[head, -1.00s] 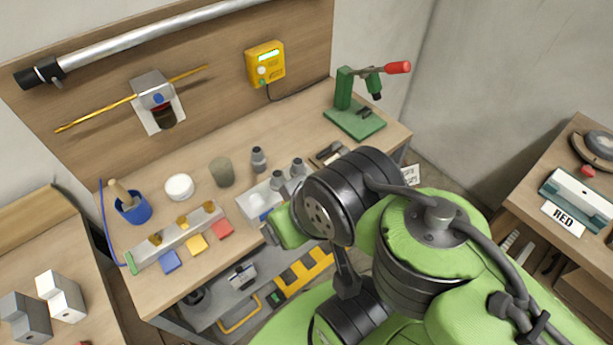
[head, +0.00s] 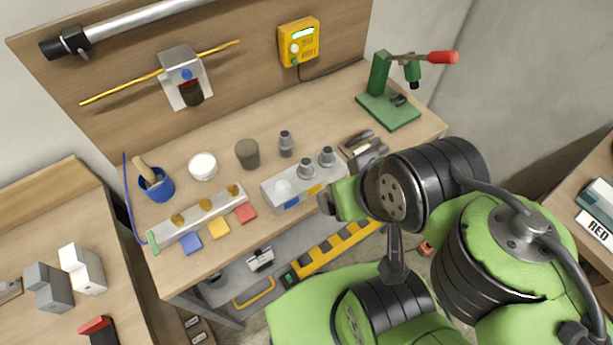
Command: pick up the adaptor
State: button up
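No part is clearly marked as the adaptor. The likeliest candidates are grey stepped, conical pieces in the head view. One grey piece (head: 286,143) stands upright alone on the workbench. Two more, a left piece (head: 306,169) and a right piece (head: 326,157), stand upright in a pale block (head: 270,204) with blue and orange marks on its front. My green and black arm fills the right side, its bent part close to the right of the block.
On the workbench (head: 225,255) are a blue cup (head: 158,190), a white round tub (head: 203,167), a grey-green cylinder (head: 247,154), a rail with brass knobs (head: 190,228), coloured tiles and a green clamp stand (head: 388,110). A side table with grey blocks (head: 48,287) is at left.

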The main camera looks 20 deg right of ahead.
aim_at(285, 144)
jog(key=l+u, duration=0.25)
jog(key=u, duration=0.2)
jog(key=i+l+u, duration=0.1)
jog(key=l+u, duration=0.35)
jog(key=j, duration=0.15)
